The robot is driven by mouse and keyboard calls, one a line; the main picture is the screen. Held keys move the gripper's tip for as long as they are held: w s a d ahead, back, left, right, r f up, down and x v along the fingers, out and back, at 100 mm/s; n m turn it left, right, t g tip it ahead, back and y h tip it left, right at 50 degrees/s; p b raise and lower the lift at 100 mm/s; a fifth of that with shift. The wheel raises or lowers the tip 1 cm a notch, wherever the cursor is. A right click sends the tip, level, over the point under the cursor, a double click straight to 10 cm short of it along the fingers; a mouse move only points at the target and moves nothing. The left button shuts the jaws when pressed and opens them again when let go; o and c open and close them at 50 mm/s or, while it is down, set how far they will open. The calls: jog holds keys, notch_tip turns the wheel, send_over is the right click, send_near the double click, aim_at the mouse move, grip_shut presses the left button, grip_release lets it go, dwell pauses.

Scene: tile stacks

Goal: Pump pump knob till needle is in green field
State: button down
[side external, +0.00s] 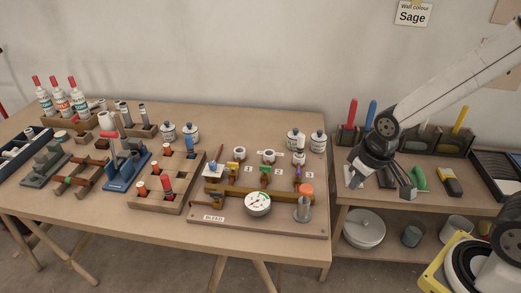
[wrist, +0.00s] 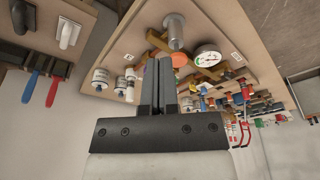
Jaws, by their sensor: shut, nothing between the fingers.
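The pump (side external: 302,211) is a grey upright cylinder at the right front of a wooden board, with an orange pump knob (side external: 306,189) on top. The knob also shows in the wrist view (wrist: 181,61), just beyond my fingertips. The round white gauge (side external: 257,203) is left of the pump and shows in the wrist view (wrist: 208,58). Some green shows on its dial; the needle is too small to read surely. My gripper (side external: 409,193) is shut and empty, right of the pump and apart from it, beyond the table's right edge.
Behind the gauge is a brown pipe (side external: 228,189) with small coloured valves. A BLEED label (side external: 213,218) is on the board's front left. White jars (side external: 318,142) stand behind the pump. A lower shelf unit (side external: 457,204) with tools is on the right.

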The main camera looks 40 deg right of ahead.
aim_at(308, 188)
jog(key=w+a+r+n+g, duration=0.2)
jog(key=w+r+n, duration=0.4)
jog(key=w+n, duration=0.2)
jog(key=shift+w+a+r+n, duration=0.2)
jog(key=shift+w+n, duration=0.1)
jog(key=shift+w, duration=0.95)
jog(key=shift+f, duration=0.15)
jog(key=f, duration=1.3)
jog(key=shift+w+f, duration=0.3)
jog(key=shift+w, duration=0.1)
